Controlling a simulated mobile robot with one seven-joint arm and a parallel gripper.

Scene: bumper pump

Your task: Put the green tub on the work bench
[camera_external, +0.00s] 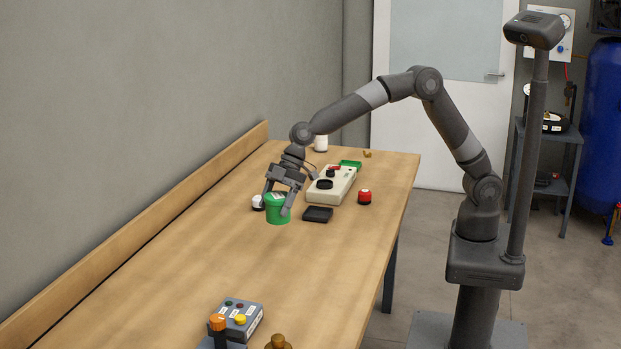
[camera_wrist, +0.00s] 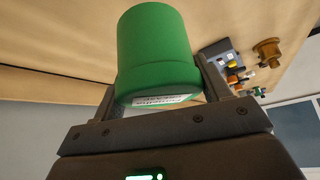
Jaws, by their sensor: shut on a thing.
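The green tub (camera_external: 277,212) is a round pot with a lid, over the middle of the work bench (camera_external: 205,240). My gripper (camera_external: 276,204) comes down from above, with one finger on each side of the tub, and is shut on it. In the wrist view, the tub (camera_wrist: 155,50) sits between the two fingers of my gripper (camera_wrist: 157,78), with a white label showing near its lid end. I cannot tell whether the tub's bottom touches the bench or is slightly above it.
Near the tub are a white-topped button (camera_external: 258,202), a black tray (camera_external: 317,214), a beige control box (camera_external: 331,187) and a red button (camera_external: 364,197). A grey button box (camera_external: 240,318) stands at the front. The bench between is clear. A wooden backboard (camera_external: 140,232) runs along the wall.

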